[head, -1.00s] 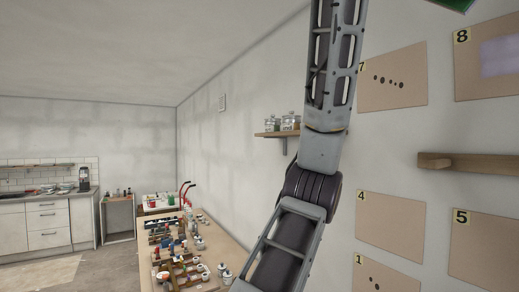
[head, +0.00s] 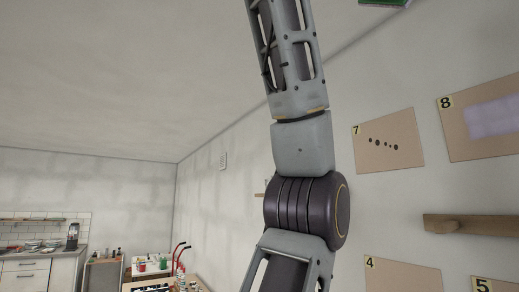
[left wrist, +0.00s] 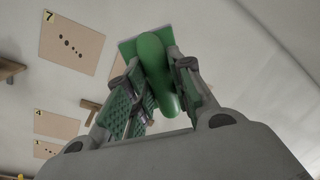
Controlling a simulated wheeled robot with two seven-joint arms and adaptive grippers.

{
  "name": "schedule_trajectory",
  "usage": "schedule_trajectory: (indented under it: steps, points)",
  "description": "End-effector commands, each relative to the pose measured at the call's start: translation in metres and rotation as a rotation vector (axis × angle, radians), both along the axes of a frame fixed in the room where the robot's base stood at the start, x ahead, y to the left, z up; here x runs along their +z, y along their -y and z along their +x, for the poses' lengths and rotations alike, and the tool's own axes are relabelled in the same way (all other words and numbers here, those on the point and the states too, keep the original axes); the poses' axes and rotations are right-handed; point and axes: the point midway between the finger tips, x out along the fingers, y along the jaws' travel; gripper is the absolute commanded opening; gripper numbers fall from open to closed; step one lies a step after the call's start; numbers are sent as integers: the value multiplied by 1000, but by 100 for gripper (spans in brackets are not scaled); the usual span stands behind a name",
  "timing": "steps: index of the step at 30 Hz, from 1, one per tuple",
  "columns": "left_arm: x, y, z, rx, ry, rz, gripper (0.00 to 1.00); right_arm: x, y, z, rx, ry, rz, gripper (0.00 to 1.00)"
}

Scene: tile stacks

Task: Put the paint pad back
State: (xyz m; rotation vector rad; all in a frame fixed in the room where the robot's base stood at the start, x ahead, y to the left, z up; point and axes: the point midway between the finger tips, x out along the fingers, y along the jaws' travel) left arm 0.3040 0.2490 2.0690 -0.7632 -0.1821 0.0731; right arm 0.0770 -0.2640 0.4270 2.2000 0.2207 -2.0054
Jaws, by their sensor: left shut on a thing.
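The paint pad (left wrist: 155,60) is green, with a rounded handle and a flat square plate behind it. My left gripper (left wrist: 160,72) is shut on its handle, with one finger on each side, in the left wrist view. A green corner of the pad (head: 385,2) shows at the top edge of the head view, high before the wall. The rest of it and the left gripper are out of the head view. My right gripper is in neither view.
Wall panel 7 (head: 388,142) has dark dots; panel 8 (head: 455,125) has a pale lilac patch. A wooden ledge (head: 470,225) juts out below them. Panel 4 (head: 400,280) is lower. A cluttered table (head: 150,277) stands at the bottom left.

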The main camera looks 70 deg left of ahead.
Motion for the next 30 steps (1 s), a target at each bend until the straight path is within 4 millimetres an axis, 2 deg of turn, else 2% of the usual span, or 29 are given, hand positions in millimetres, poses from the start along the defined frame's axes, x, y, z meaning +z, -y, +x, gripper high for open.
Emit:
schedule_trajectory:
  steps: [3, 12, 30]
  points:
    - [3, 7, -19, 8, 2, 0, 4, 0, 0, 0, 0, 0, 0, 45]
    - [4, 20, -47, 23, 0, 0, 4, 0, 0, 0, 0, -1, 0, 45]
    - [-1, 32, -66, 34, 2, 1, 4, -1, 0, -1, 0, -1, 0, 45]
